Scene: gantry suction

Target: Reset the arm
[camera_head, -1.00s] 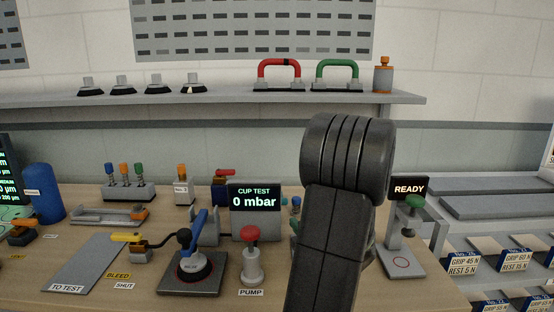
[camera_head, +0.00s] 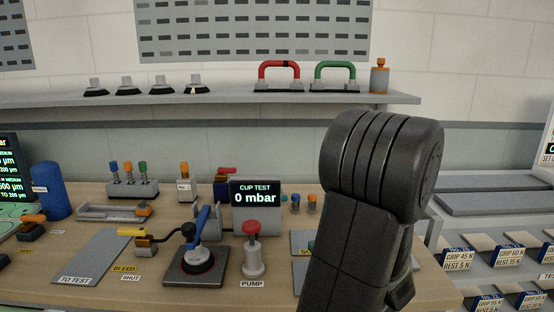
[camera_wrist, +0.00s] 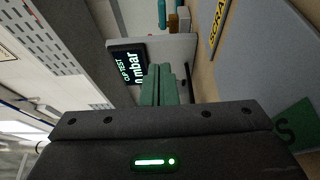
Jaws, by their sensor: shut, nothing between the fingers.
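My black arm rises in the right half of the head view and hides the right part of the bench behind it. My gripper is hidden in that view. In the wrist view its green fingers (camera_wrist: 160,84) lie side by side, shut and empty. Beyond them is the cup test display (camera_wrist: 128,66), sideways in the wrist view. The same display (camera_head: 255,194) reads 0 mbar in the head view. I see no contact between the fingers and anything.
On the bench stand a red-topped pump button (camera_head: 252,250), a suction cup with a blue lever (camera_head: 196,256), a bleed valve (camera_head: 146,243) and a blue cylinder (camera_head: 51,190). A shelf (camera_head: 225,99) holds cups and handles. A rack of labelled bins (camera_head: 500,250) stands right.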

